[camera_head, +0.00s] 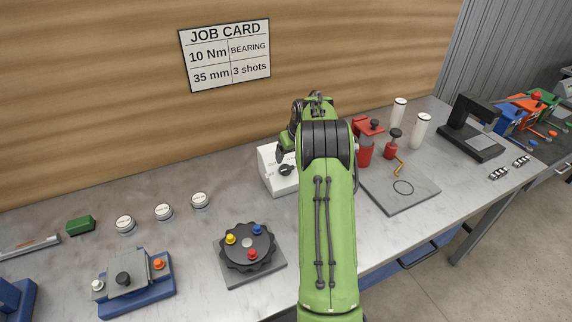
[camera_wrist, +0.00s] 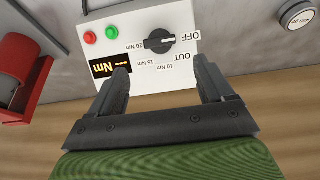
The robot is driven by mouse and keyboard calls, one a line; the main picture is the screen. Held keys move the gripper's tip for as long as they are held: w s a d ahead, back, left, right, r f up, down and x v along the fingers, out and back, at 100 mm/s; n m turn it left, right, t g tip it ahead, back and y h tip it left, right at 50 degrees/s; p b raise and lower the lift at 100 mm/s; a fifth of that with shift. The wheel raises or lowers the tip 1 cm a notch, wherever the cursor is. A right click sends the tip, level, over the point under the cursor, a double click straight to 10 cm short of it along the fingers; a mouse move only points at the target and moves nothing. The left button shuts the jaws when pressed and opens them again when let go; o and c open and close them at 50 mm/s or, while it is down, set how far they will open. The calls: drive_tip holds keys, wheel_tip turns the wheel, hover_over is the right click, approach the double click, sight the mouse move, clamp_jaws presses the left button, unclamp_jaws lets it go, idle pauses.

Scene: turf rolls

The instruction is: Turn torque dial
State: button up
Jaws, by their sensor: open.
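The torque dial (camera_wrist: 159,41) is a black pointer knob on a white control box (camera_wrist: 120,20). In the wrist view the box appears upside down, with marks reading OFF, OUT, 10 Nm, 15 Nm and 20 Nm around the dial. A display (camera_wrist: 110,66) shows dashes and Nm. The dial also shows in the head view (camera_head: 287,170), left of my green arm, which hides part of the box. My gripper (camera_wrist: 162,72) is open, its two black fingers apart over the box's edge, with nothing between them. The dial lies beyond the fingertips, clear of them.
A job card (camera_head: 225,54) on the wall reads 10 Nm, bearing, 35 mm, 3 shots. A black rotary plate with coloured knobs (camera_head: 247,246) stands left of my arm. Red tools (camera_head: 366,145) and a grey plate (camera_head: 402,190) stand right. Small round discs (camera_head: 164,211) lie at left.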

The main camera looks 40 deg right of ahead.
sight(290, 168)
drive_tip(key=x, duration=0.8)
drive_tip(key=shift+w+f+p, duration=0.15)
drive_tip(key=shift+f+p, duration=0.1)
drive_tip(key=shift+p, duration=0.05)
drive_tip(key=c, duration=1)
drive_tip(key=shift+c, duration=0.2)
drive_tip(key=shift+d+m, duration=0.1)
drive_tip(key=shift+m, duration=0.2)
drive_tip(key=m+y, duration=0.1)
drive_tip(key=m, duration=0.2)
drive_tip(key=shift+d+t, duration=0.15)
drive_tip(key=shift+t, duration=0.25)
drive_tip(key=m, duration=0.1)
drive_tip(key=m+y, duration=0.1)
drive_tip(key=m, duration=0.1)
drive_tip(key=m+t, duration=0.1)
drive_tip(key=shift+s+d+f+m, duration=0.1)
drive_tip(key=shift+s+d+m, duration=0.1)
drive_tip(key=shift+s+m, duration=0.1)
drive_tip(key=m, duration=0.2)
drive_tip(key=m+t+y+b, duration=0.1)
drive_tip(key=m, duration=0.1)
drive_tip(key=shift+s+f, duration=0.15)
drive_tip(key=shift+s, duration=0.05)
drive_tip(key=m+t, duration=0.1)
drive_tip(key=m, duration=0.3)
drive_tip(key=shift+s+f+t+b, duration=0.1)
drive_tip(key=shift+s+t+b, duration=0.05)
drive_tip(key=shift+t+b, duration=0.25)
